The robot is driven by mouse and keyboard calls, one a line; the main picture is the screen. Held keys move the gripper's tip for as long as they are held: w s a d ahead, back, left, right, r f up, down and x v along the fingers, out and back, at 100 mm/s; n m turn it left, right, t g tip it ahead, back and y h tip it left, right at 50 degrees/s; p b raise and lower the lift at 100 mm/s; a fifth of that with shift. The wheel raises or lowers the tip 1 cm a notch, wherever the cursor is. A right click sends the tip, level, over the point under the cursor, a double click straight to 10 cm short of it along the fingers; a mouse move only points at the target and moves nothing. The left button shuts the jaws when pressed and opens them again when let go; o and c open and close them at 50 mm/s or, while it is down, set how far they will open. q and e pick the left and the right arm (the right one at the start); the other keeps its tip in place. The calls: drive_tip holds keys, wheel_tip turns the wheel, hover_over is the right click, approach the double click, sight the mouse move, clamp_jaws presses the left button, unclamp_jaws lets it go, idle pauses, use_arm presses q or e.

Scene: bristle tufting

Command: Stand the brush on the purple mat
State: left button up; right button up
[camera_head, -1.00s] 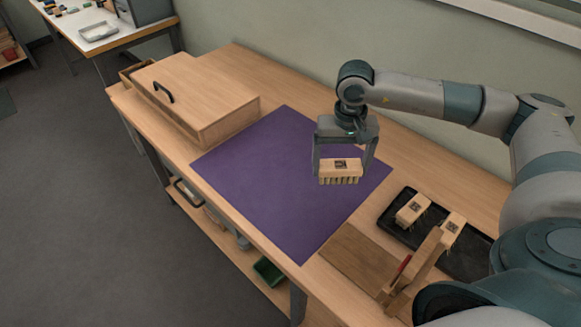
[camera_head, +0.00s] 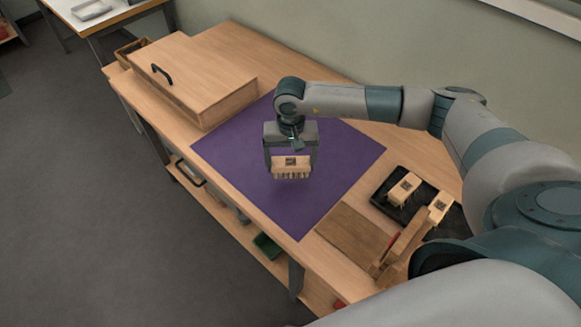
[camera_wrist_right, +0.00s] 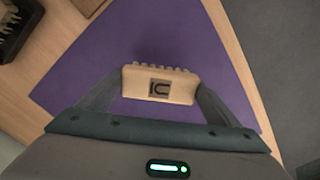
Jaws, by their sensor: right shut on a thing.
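The brush is a pale wooden block (camera_head: 291,163) with a dark square mark on top and bristle tufts pointing down. My right gripper (camera_head: 291,167) is shut on the block's two ends and holds it level over the middle of the purple mat (camera_head: 335,155). In the right wrist view the brush (camera_wrist_right: 160,83) sits between the fingers with its tufts on the far side. I cannot tell whether the bristles touch the mat. My left gripper is not in view.
A black tray (camera_head: 385,208) at the right holds other brush blocks (camera_head: 404,187). A wooden board (camera_head: 350,232) and an upright wooden piece (camera_head: 408,236) stand near the front right. A wooden box with a handle (camera_head: 190,85) stands at the left. The mat around the brush is clear.

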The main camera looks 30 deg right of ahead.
sight(291, 171)
idle(0.3)
wheel_tip(291, 171, down, 3)
drive_tip(key=shift+f+p, duration=0.1)
drive_tip(key=shift+p, duration=0.95)
drive_tip(key=shift+f, duration=0.45)
drive_tip(key=shift+f, duration=0.15)
drive_tip(key=o, duration=1)
